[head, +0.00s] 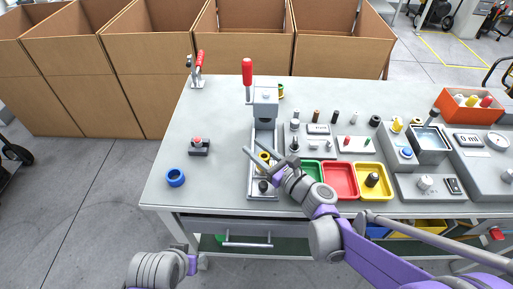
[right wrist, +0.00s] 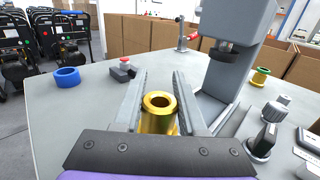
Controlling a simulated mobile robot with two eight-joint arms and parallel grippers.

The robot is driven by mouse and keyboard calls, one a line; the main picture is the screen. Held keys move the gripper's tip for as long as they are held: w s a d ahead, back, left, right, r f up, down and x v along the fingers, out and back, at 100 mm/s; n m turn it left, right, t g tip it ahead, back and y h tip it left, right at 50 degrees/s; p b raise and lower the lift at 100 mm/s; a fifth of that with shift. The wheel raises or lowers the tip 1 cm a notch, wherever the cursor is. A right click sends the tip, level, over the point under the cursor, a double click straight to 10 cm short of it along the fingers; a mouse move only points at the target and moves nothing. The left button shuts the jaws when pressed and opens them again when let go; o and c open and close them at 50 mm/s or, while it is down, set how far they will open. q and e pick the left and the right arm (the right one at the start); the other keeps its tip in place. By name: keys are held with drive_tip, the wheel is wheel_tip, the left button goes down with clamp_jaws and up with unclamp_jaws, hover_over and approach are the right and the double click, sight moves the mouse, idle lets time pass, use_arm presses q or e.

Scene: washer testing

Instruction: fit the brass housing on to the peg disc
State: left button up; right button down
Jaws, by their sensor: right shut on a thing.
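The brass housing (right wrist: 158,112), a gold hollow cylinder with a flanged top, stands upright between the fingers of my right gripper (right wrist: 160,100). In the head view the right gripper (head: 257,160) holds the housing (head: 264,156) over the base of the grey press. My right gripper is shut on it. I cannot make out the peg disc for certain; the housing and fingers hide what is beneath. My left gripper is out of the head view; only part of that arm shows at the bottom left.
The press (head: 265,105) with its red-handled lever (head: 247,72) stands just behind the right gripper. Green, red (head: 340,180) and yellow trays lie to its right. A blue ring (head: 175,177) and a red button box (head: 199,146) sit left, with clear table around them.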

drive_tip(key=shift+f+b, duration=0.3)
drive_tip(key=shift+f, duration=0.2)
drive_tip(key=shift+n+g+y, duration=0.3)
drive_tip(key=shift+g, duration=0.1)
drive_tip(key=shift+c, duration=1.9)
unclamp_jaws()
drive_tip(key=shift+f+t, duration=0.1)
drive_tip(key=shift+t, duration=0.2)
drive_tip(key=shift+s+d, duration=0.4)
drive_tip(key=v, duration=0.9)
drive_tip(key=shift+s+d+r, duration=0.2)
drive_tip(key=shift+s+r, duration=0.1)
